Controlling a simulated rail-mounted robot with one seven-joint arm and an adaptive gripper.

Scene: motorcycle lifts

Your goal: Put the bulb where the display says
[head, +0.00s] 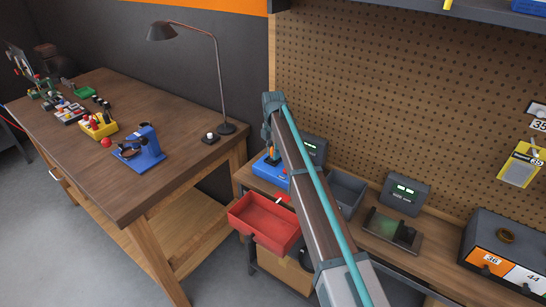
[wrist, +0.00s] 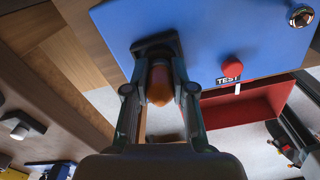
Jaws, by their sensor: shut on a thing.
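My gripper (wrist: 163,90) is shut on an amber bulb (wrist: 158,82) in the wrist view. The bulb's far end meets a black holder (wrist: 155,45) on a blue tester box (wrist: 215,35); I cannot tell whether it is seated. The box has a red button (wrist: 232,66) marked TEST. In the head view, my gripper (head: 268,138) points down over the blue box (head: 271,174) on the low bench. A dark display (head: 314,150) stands behind it, partly hidden by my arm. Another display (head: 404,193) shows green characters, too small to read.
A red bin (head: 264,222) sits in front of the tester box, and a grey bin (head: 346,188) to its right. A dark tray (head: 391,232) lies before the right display. A drawer cabinet (head: 510,258) is at far right. A wooden workbench (head: 150,185) with a lamp (head: 215,80) stands left.

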